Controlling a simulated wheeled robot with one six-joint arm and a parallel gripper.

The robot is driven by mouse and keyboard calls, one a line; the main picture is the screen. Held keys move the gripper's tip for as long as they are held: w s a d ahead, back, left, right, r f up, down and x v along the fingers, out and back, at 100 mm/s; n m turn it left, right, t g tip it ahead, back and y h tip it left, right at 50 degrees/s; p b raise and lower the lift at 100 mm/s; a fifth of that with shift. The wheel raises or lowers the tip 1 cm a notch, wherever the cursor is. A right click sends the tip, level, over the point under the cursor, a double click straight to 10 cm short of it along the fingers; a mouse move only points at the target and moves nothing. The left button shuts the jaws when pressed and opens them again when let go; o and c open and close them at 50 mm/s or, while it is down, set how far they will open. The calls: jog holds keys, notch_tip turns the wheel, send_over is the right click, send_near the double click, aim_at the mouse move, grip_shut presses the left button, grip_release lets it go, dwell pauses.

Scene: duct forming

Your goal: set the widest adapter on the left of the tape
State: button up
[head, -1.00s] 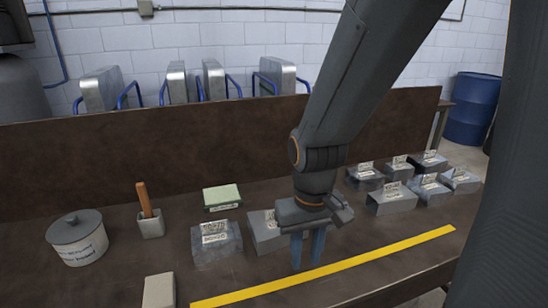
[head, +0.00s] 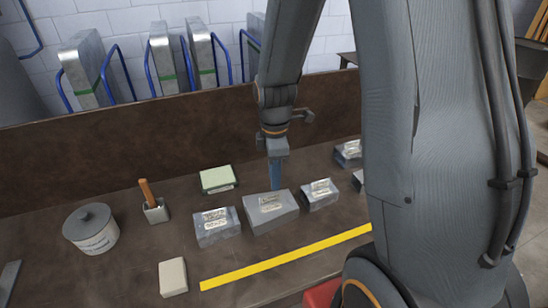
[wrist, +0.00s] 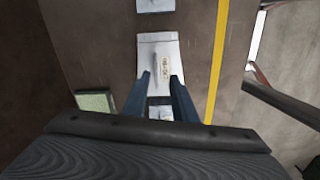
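Grey metal adapters with pale labels stand in a row on the brown bench. The middle adapter (head: 268,212) looks the largest; the left adapter (head: 217,227) and right adapter (head: 319,194) flank it. The labels are not readable. The yellow tape (head: 290,258) runs along the bench in front of them. My gripper (head: 276,180) points down over the middle adapter's back edge. In the wrist view its blue fingers (wrist: 160,77) are apart, with the middle adapter (wrist: 158,48) ahead of their tips and part of another adapter (wrist: 160,112) showing between them. I see nothing held.
A lidded pail (head: 91,232), a small holder with a wooden handle (head: 155,211), a green-topped block (head: 217,179) and a beige block (head: 173,277) stand at the left. More adapters (head: 347,153) are partly hidden behind my arm.

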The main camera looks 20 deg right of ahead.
aim_at(274, 194)
jog(key=shift+w+r+n+p, duration=0.35)
jog(key=shift+n+p, duration=0.2)
jog(key=shift+n, duration=0.45)
jog(key=shift+w+f, duration=0.15)
jog(key=shift+f, duration=0.15)
notch_tip(274, 194, down, 9)
jog(key=b, duration=0.6)
jog(key=shift+r, duration=0.15)
grip_shut()
dwell(0.3)
jog(key=shift+r, duration=0.1)
